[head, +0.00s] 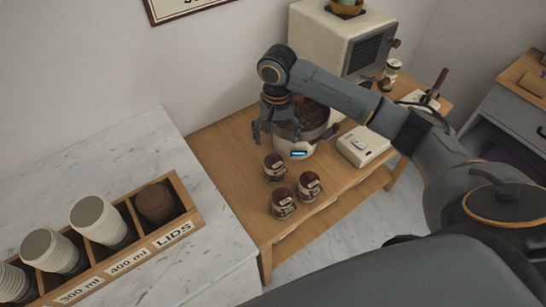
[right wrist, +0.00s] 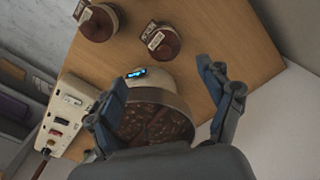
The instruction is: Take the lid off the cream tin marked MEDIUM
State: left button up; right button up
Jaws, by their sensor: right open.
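Three small round tins with dark brown tops and pale labels stand on the wooden table: one at the back (head: 274,167), one at the right (head: 309,186) and one at the front (head: 283,204). The label words are too small to read, so I cannot tell which is marked MEDIUM. Two tins also show at the top of the right wrist view, one at the left (right wrist: 98,22) and one in the middle (right wrist: 160,42). My right gripper (head: 276,137) is open and empty, pointing down above and behind the tins. My left gripper is not in view.
A round cream machine (head: 298,150) with brown beans in its bowl stands right by my right gripper. A white scale-like box (head: 363,146) is to its right. A lids rack (head: 187,207) with cups lies left on the marble counter. Bare wood (head: 225,155) lies left of the tins.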

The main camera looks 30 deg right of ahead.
aim_at(275, 157)
notch_tip(275, 157, down, 4)
jog(key=shift+w+a+r, duration=0.1)
jog(key=shift+r, duration=0.1)
jog(key=shift+w+f, duration=0.1)
jog(key=shift+f, duration=0.15)
jog(key=f+p, duration=0.1)
jog(key=f, duration=0.3)
jog(key=shift+a+f, duration=0.15)
jog(key=shift+a, duration=0.05)
jog(key=shift+f, duration=0.25)
jog(key=shift+c, duration=0.7)
jog(key=c, duration=1.1)
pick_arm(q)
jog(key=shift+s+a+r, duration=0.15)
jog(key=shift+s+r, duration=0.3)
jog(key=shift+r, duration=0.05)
pick_arm(e)
jog(key=shift+s+f, duration=0.1)
jog(key=shift+s, duration=0.25)
jog(key=shift+c, duration=1.2)
